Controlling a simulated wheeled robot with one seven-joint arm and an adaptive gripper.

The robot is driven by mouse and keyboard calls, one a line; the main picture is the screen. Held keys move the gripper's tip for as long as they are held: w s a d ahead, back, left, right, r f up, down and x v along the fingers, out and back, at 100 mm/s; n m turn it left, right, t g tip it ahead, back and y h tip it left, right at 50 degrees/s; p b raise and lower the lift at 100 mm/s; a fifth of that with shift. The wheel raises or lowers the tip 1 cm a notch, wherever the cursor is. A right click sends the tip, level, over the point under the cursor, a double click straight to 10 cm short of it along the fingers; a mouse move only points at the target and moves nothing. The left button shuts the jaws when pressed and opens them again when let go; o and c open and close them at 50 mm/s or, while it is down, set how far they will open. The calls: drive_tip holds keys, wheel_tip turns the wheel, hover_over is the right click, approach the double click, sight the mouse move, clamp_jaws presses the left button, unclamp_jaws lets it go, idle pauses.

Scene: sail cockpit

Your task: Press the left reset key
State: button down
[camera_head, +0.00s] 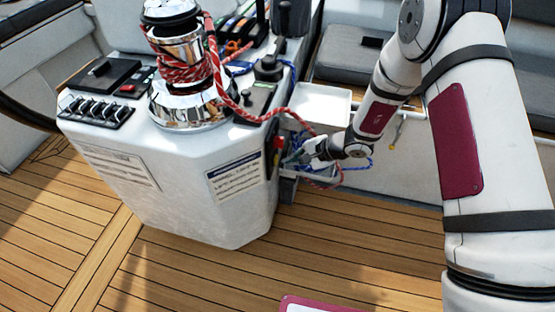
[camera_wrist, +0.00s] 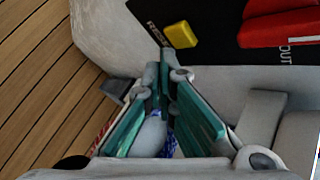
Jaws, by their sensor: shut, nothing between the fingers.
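A yellow key (camera_wrist: 180,36) sits on a black panel (camera_wrist: 222,48) in the wrist view, beside white lettering that seems to read "RESET". In the head view this panel is on the right side of the white console, where the key is too small to make out. My gripper (camera_wrist: 164,70) is shut and empty, its teal-padded fingers pointing at the panel. Its fingertips appear just below the yellow key in the wrist view, apart from it in the picture; the gap in depth is unclear. In the head view my gripper (camera_head: 293,156) is beside the console's right side.
A larger red part (camera_wrist: 280,26) is right of the yellow key, by lettering ending in "OUT". The wooden deck (camera_head: 340,230) is open in front.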

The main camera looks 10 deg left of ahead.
drive_tip(key=shift+s+d+b, duration=0.1)
drive_tip(key=shift+d+b, duration=0.3)
drive_tip(key=shift+d, duration=2.05)
